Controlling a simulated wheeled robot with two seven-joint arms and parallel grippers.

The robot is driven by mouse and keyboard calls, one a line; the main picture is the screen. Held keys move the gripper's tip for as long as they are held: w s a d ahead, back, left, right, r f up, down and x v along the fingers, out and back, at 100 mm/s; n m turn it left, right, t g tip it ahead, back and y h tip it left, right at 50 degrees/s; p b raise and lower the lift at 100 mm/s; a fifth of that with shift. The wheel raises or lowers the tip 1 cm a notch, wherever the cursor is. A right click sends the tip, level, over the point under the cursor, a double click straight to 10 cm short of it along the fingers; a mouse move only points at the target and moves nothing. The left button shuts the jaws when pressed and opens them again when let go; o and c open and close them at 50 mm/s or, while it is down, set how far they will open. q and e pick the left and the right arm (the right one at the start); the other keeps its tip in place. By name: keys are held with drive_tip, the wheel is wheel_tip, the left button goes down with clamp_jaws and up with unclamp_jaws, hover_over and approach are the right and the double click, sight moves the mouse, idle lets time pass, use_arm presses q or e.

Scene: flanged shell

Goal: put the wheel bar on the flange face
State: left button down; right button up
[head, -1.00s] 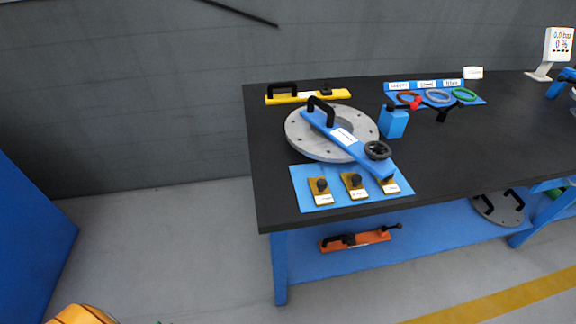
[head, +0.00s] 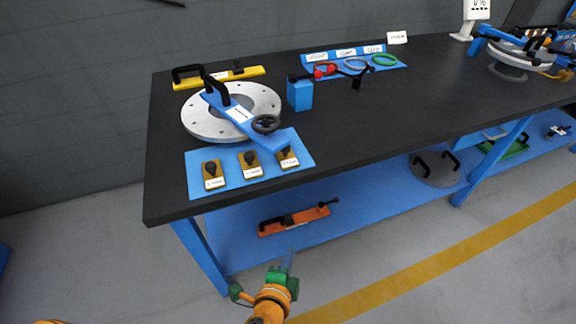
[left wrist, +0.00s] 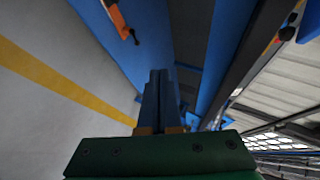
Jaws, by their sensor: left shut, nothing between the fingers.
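A blue bar (head: 229,108) with a black arch handle, a white label and a black handwheel lies on the table, across a grey round plate (head: 195,118) with holes. It matches the wheel bar; its wheel end overhangs the plate toward a blue mat. At the far right a grey flanged part (head: 508,66) carries blue and black pieces, too small to read. My left gripper (head: 287,261) is low in front of the table, below the tabletop and apart from the bar. It is shut and empty; its closed fingers show in the left wrist view (left wrist: 158,98). My right gripper is not in view.
A yellow bar (head: 240,75), a blue box (head: 300,95) and a mat with coloured rings (head: 398,63) stand around the plate. The blue mat (head: 200,160) holds three small knobbed blocks. An orange bar (head: 292,220) lies on the lower shelf (head: 350,220). The tabletop's right middle is bare.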

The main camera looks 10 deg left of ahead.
use_arm(q)
wheel_tip(320, 180, up, 18)
drive_tip(key=w+a+t+y+b, duration=0.1)
drive_tip(key=w+a+t+y, duration=0.1)
drive_tip(key=t, duration=0.4)
drive_tip(key=shift+m, duration=0.3)
drive_tip(key=w+a+p, duration=0.1)
drive_tip(key=w, duration=0.2)
drive_tip(key=w+a+p, duration=0.1)
drive_tip(key=w, duration=0.3)
drive_tip(key=w+a+p, duration=0.1)
drive_tip(key=w, duration=0.3)
drive_tip(key=shift+w+a, duration=0.1)
drive_tip(key=shift+w, duration=0.05)
drive_tip(key=shift+w+a+f, duration=0.1)
drive_tip(key=shift+w+a, duration=0.3)
drive_tip(key=shift+a, duration=0.2)
